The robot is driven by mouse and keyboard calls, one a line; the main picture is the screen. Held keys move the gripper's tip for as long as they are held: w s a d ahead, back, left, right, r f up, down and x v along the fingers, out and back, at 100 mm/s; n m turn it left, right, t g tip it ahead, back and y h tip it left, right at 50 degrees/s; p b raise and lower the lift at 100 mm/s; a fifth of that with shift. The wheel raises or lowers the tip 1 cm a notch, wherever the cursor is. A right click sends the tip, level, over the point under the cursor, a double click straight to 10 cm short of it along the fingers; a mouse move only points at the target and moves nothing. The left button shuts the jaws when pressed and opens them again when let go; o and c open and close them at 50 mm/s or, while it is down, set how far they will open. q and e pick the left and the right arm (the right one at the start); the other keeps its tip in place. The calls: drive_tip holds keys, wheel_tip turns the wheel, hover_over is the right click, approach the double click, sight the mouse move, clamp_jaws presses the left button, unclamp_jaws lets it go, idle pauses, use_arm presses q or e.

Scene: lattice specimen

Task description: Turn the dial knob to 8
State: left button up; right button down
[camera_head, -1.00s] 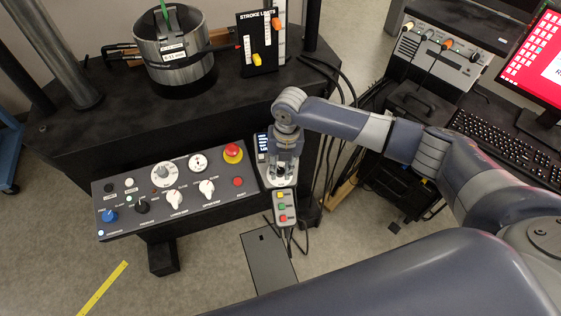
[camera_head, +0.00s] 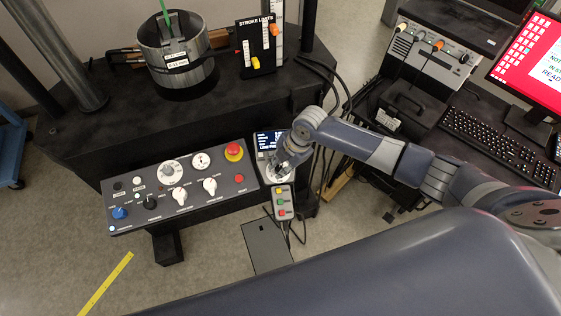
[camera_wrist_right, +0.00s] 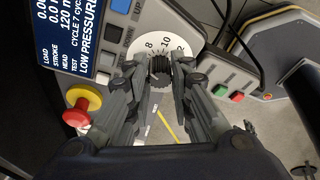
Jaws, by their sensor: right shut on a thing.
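The dark ridged dial knob (camera_wrist_right: 160,70) sits in the middle of a white round dial plate (camera_wrist_right: 185,41) in the right wrist view. The numbers 8, 10 and 12 show above it; the rest of the scale is hidden by the fingers. I cannot tell the knob's pointer position. My right gripper (camera_wrist_right: 160,77) is shut on the knob, a finger on each side. In the head view the right gripper (camera_head: 283,168) is at the small display panel and covers most of the dial. My left gripper is not in view.
A text display (camera_head: 268,140) and a red-and-yellow button (camera_wrist_right: 82,103) lie beside the dial. A button box (camera_head: 282,203) sits just below. The wide control panel (camera_head: 225,200) with white knobs stands left. Cables hang right of the gripper.

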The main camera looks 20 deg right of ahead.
drive_tip(key=shift+m+t+p, duration=0.4)
drive_tip(key=shift+m+p, duration=0.4)
drive_tip(key=shift+m, duration=0.9)
drive_tip(key=c, duration=1.4)
unclamp_jaws()
drive_tip(key=shift+s, duration=0.1)
drive_tip(key=v, duration=1.2)
drive_tip(key=shift+d, duration=0.1)
